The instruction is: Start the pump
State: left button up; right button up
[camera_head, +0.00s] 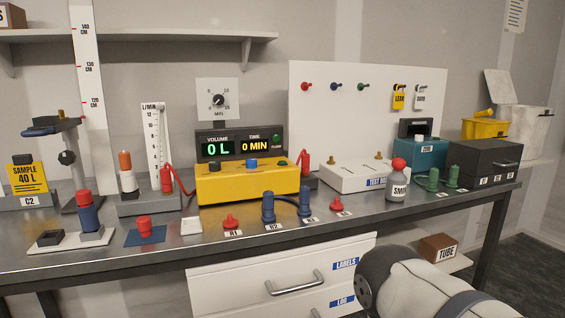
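A yellow box (247,183), which looks like the pump, stands mid-bench. A dial marked MIN (218,98) stands above the display. A red part with a red hose (167,178) is at the flowmeter left of the box. Neither gripper is in view; only a link of my arm shows at the lower right.
Red and blue fittings stand along the bench front by labels R1 and R2 (273,226). A grey bottle with a red cap (398,181) stands right of them. A white test box (364,176) is behind. A yellow sample (27,178) and a height stand are at left.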

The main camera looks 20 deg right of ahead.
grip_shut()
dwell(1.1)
